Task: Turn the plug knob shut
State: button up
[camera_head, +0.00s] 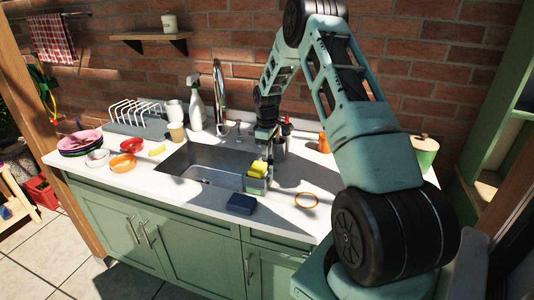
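The metal sink (196,166) is set into the white counter, with a tall curved tap (219,92) behind it. Small upright metal fittings (238,131) stand by the tap's base at the sink's back edge. I cannot tell whether one of them is the plug knob or how it is turned. My gripper (266,143) points down over the back right of the sink, to the right of these fittings. It is dark and small here, so its finger opening does not show. My arm hides part of the counter behind and to the right.
A caddy with a yellow sponge (257,169) sits at the sink's right edge, below my gripper. A spray bottle (195,104) stands left of the tap. Dishes (80,142) fill the left end.

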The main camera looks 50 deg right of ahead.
jog(key=shift+f, duration=0.9)
grip_shut()
